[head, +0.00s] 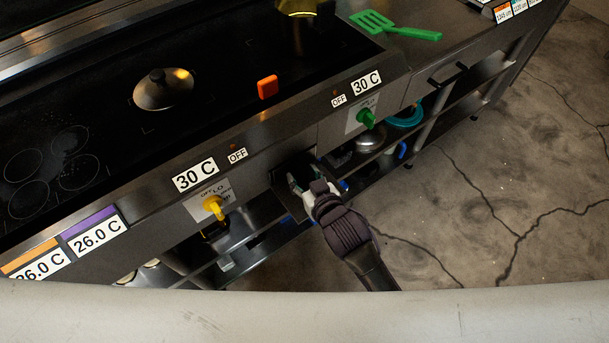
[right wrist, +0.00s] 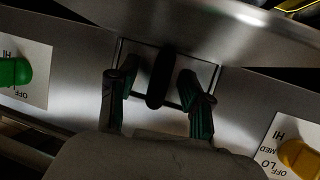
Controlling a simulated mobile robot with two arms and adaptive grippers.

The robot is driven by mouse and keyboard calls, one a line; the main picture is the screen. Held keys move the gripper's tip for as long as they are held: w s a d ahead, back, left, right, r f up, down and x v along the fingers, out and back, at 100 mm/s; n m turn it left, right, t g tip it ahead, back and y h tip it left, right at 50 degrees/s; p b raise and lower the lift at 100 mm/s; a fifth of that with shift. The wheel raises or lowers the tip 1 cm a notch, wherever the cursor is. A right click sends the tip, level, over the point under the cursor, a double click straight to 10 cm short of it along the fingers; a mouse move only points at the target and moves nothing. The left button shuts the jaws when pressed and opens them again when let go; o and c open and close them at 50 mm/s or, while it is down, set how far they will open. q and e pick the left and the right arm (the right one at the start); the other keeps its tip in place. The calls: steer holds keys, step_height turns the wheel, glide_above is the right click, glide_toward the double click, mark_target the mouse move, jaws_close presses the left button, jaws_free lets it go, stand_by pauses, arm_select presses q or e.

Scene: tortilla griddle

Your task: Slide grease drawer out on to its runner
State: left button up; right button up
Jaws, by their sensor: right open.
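The grease drawer (right wrist: 135,58) shows in the right wrist view as a metal front panel outlined by a thin dark gap, set in the griddle's front. Its dark upright handle (right wrist: 160,78) stands in the middle. My right gripper (right wrist: 157,84) is open, with one finger on each side of the handle and a visible gap to both. In the head view my right gripper (head: 306,187) is at the griddle front between the yellow and green knobs, and it hides much of the drawer. The runner cannot be made out. My left gripper is not in view.
A yellow knob (head: 214,206) and a green knob (head: 366,117) flank the drawer. A domed lid (head: 163,88) and an orange block (head: 267,87) sit on the griddle top. A green spatula (head: 396,27) lies at its right. Open floor (head: 480,190) lies in front.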

jaws_close()
stand_by(0.4)
steer(key=shift+s+d+f+p, duration=0.1)
steer(key=shift+s+d+p, duration=0.65)
steer(key=shift+s, duration=0.4)
steer(key=shift+s+d+p, duration=0.55)
steer(key=shift+s+d, duration=0.4)
steer(key=shift+s, duration=0.15)
steer(key=s+d+p, duration=0.2)
steer(key=s+d, duration=0.2)
steer(key=s, duration=0.2)
steer(key=shift+s+d+p, duration=0.2)
steer(key=shift+d+p, duration=0.1)
steer(key=shift+p, duration=0.1)
steer(key=shift+f, duration=0.1)
stand_by(0.5)
steer(key=shift+c, duration=0.3)
jaws_free()
steer(key=shift+w, duration=0.1)
